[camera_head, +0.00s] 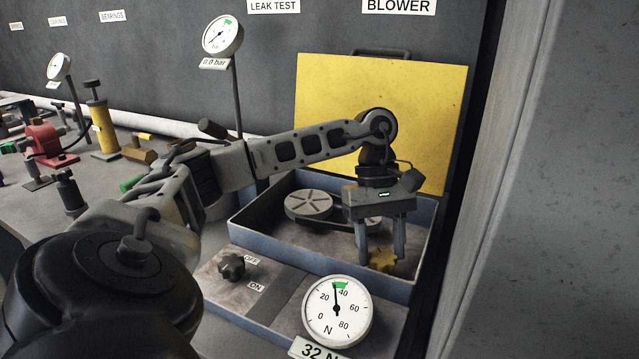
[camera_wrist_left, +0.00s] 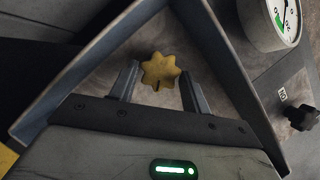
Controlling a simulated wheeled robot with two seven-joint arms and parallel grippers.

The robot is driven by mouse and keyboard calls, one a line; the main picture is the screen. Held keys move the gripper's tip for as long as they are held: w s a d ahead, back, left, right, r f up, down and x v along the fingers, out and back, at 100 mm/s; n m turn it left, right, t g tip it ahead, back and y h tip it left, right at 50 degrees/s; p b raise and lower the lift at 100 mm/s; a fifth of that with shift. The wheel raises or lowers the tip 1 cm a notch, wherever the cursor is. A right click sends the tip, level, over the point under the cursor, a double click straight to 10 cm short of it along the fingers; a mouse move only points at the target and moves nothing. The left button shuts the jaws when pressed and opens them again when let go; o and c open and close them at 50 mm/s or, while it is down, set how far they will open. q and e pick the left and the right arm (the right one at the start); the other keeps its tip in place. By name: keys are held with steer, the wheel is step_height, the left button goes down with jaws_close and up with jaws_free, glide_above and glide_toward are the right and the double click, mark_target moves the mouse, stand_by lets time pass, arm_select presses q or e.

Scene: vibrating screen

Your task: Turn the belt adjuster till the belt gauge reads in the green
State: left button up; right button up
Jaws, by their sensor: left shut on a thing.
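The belt adjuster is a yellow star-shaped knob (camera_head: 383,260) at the front right inside the blue-grey open box. My left gripper (camera_head: 382,252) reaches down over the box from above and is shut on the knob, one finger on each side. The wrist view shows the yellow knob (camera_wrist_left: 160,70) between the two fingertips (camera_wrist_left: 162,80). The belt gauge (camera_head: 337,312) is a white round dial in front of the box. Its needle points almost straight up, at the left edge of the green band, and the plate below reads 32 N. My right gripper is not in view.
The box (camera_head: 265,232) holds a grey pulley (camera_head: 308,204) with a dark belt, partly hidden by my arm. A yellow lid (camera_head: 430,110) stands upright behind it. A black OFF/ON knob (camera_head: 231,266) sits left of the gauge. A grey wall (camera_head: 560,200) closes the right side.

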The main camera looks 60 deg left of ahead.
arm_select(q)
steer(key=o, duration=0.6)
steer(key=shift+c, duration=0.2)
steer(key=shift+r, duration=0.15)
steer(key=shift+r+p, duration=2.1)
steer(key=shift+r, duration=0.85)
steer(key=shift+f, duration=0.1)
steer(key=o, duration=0.3)
